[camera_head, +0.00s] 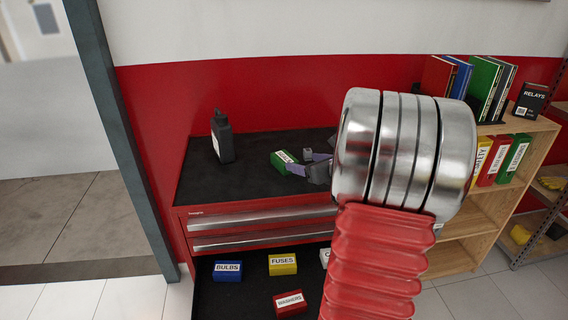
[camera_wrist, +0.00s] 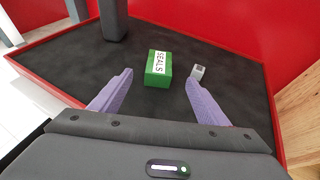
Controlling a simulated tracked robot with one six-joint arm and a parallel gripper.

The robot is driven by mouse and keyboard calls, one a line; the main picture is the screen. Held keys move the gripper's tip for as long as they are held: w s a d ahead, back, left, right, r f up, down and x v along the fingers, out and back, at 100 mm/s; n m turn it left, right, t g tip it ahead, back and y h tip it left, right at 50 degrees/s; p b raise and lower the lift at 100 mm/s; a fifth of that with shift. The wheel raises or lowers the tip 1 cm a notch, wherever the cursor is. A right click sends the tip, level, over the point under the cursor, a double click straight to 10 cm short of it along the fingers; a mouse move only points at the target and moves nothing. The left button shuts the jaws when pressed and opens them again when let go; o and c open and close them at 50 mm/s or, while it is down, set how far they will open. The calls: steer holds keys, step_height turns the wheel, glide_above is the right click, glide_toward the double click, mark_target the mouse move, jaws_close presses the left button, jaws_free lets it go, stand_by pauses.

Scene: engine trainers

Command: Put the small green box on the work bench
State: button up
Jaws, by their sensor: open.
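The small green box (camera_wrist: 158,70), with a white label reading SEALS, lies on the dark top of the red work bench (camera_wrist: 70,55). In the head view the green box (camera_head: 281,162) shows on the bench top (camera_head: 250,183), just left of my gripper (camera_head: 308,164). In the wrist view my gripper (camera_wrist: 158,92) is open, its two purple fingers apart. The box lies ahead of the fingertips and between their lines, and the fingers do not appear to grip it. My arm hides the right part of the bench in the head view.
A black bottle (camera_head: 222,137) stands on the bench at left. Below the drawers are a blue BULBS box (camera_head: 228,271), a yellow FUSES box (camera_head: 282,264) and a red WASHERS box (camera_head: 290,303). A wooden shelf (camera_head: 483,215) stands at right.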

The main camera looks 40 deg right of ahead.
mark_target(285, 158)
steer(key=shift+x, duration=4.25)
steer(key=shift+f, duration=0.1)
steer(key=shift+x, duration=2.55)
steer(key=c, duration=1.3)
step_height(285, 158, up, 10)
